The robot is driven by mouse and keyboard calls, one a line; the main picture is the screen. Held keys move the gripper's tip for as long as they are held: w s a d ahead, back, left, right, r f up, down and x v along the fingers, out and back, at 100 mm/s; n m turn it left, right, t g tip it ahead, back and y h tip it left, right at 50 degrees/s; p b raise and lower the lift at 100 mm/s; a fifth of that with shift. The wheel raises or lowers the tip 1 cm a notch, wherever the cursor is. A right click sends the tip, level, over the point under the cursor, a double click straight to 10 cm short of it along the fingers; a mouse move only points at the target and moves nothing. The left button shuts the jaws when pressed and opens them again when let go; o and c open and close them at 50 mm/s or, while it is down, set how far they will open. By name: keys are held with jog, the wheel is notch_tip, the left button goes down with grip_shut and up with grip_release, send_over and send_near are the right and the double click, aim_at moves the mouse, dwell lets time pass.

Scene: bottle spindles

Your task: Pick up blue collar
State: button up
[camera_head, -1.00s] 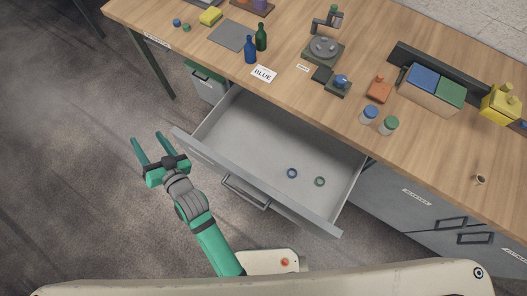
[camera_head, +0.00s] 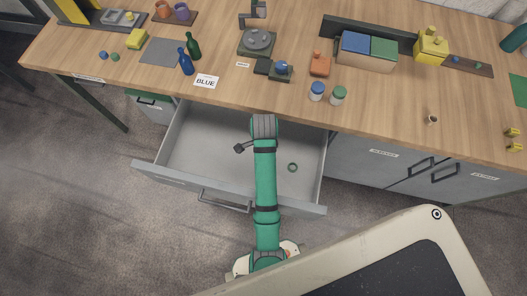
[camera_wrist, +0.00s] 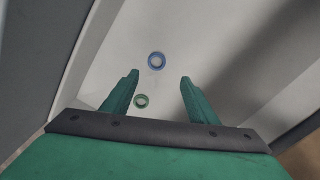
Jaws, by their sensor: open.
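The blue collar (camera_wrist: 156,61) is a small ring lying on the drawer floor, seen in the wrist view just beyond and between my fingertips. In the head view my arm hides it. My gripper (camera_wrist: 158,78) is open and empty, with its green fingers apart, pointing down into the drawer above the collar. A green collar (camera_wrist: 141,100) lies close by, nearer the gripper base in the wrist view. It also shows in the head view (camera_head: 292,167), to the right of my arm.
The open grey drawer (camera_head: 313,180) has walls around the collars. Above it is the wooden table (camera_head: 225,110) with a BLUE card (camera_head: 206,82), a blue bottle (camera_head: 185,64), a green bottle (camera_head: 193,47) and two capped jars (camera_head: 317,92).

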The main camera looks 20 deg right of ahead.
jog(key=shift+s+f, duration=0.15)
jog(key=shift+f, duration=2.55)
jog(key=shift+s+f, duration=0.1)
jog(key=shift+f, duration=2.55)
jog(key=c, duration=1.1)
